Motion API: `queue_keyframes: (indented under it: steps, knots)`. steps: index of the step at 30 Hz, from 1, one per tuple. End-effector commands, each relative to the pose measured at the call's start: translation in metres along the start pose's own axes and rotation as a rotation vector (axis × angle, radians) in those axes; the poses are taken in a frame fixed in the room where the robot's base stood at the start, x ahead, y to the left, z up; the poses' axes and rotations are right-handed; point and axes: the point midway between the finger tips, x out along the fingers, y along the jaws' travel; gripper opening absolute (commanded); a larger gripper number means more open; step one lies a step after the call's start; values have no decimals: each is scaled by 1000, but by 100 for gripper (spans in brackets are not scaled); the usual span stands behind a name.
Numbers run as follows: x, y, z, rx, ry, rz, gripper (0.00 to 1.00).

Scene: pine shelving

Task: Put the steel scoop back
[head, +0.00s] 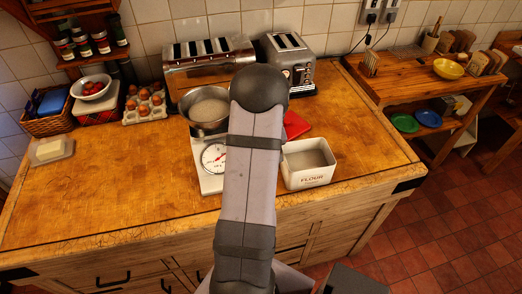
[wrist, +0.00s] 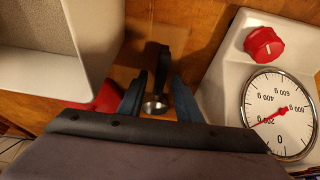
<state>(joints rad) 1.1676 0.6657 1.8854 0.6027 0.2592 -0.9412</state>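A steel piece with a dark handle, which looks like the steel scoop (wrist: 155,104), shows between my gripper's fingers in the wrist view. It is small and dark there, and I cannot tell whether the fingers touch it. My gripper (wrist: 157,85) has two dark blue fingers, one on each side of it, low between the flour tin and the scale. In the head view my arm hides the gripper and the scoop. The white flour tin (head: 308,164) stands right of my arm, and also fills the left of the wrist view (wrist: 88,70).
The kitchen scale (head: 206,180) with a steel bowl (head: 190,122) stands left of my arm, and its dial (wrist: 280,115) is at right in the wrist view. A red item (head: 297,124) lies behind the tin. Toasters (head: 292,62) stand at the back. The left counter is mostly clear.

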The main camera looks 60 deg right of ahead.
Motion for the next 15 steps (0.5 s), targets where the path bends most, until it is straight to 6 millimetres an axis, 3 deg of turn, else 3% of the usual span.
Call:
queue_keyframes:
  steps: [7, 15]
  knots:
    - [-10, 0, -2, -1, 2, 1, 31]
    - [-48, 0, -2, -1, 5, 1, 31]
